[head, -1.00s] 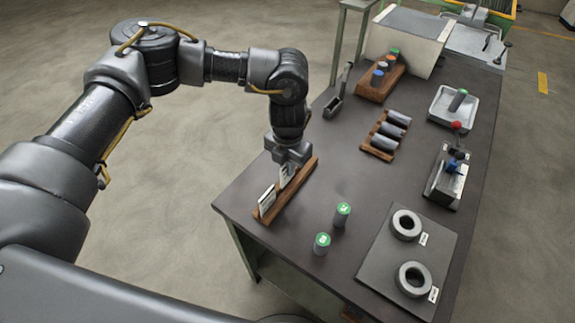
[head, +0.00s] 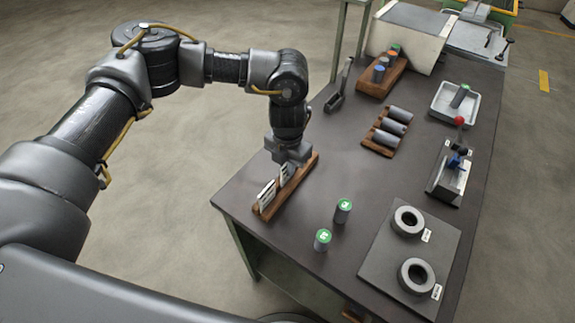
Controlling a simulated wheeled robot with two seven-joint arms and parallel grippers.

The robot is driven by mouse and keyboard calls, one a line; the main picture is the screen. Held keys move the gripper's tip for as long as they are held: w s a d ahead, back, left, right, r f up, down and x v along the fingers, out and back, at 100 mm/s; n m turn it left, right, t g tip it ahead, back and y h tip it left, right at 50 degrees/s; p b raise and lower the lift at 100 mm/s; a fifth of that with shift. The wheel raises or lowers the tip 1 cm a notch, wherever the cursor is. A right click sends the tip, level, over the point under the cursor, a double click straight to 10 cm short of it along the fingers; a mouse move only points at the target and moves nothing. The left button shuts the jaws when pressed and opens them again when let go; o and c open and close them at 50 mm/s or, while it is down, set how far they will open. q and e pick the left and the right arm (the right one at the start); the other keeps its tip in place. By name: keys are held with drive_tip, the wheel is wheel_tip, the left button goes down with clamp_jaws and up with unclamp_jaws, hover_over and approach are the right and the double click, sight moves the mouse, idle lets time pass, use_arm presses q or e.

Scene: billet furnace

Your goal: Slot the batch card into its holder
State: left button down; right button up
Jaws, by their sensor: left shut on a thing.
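The card holder (head: 300,175) is a long brown wooden strip near the left edge of the dark table. One white card (head: 266,195) stands in the near part of the holder. A second white card (head: 285,174) is at the holder's middle, just under my left gripper (head: 287,160). The left gripper points down and is shut on this second card. The card's lower edge is at the wood; I cannot tell how deep it sits in a slot. My right gripper is not in view.
Two green-topped cylinders (head: 343,211) stand right of the holder. A grey plate (head: 380,262) with two rings lies at the near right. A rack of grey cylinders (head: 380,142), a scoop (head: 341,92) and a white tray (head: 447,114) are farther back.

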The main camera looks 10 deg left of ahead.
use_arm(q)
drive_tip(key=shift+f, duration=0.4)
drive_tip(key=c, duration=1.5)
unclamp_jaws()
drive_tip(key=shift+r+b, duration=0.1)
drive_tip(key=shift+b, duration=0.2)
drive_tip(key=shift+r, duration=0.4)
wheel_tip(320, 180, up, 10)
drive_tip(key=shift+f+b, duration=0.1)
drive_tip(key=shift+b, duration=0.95)
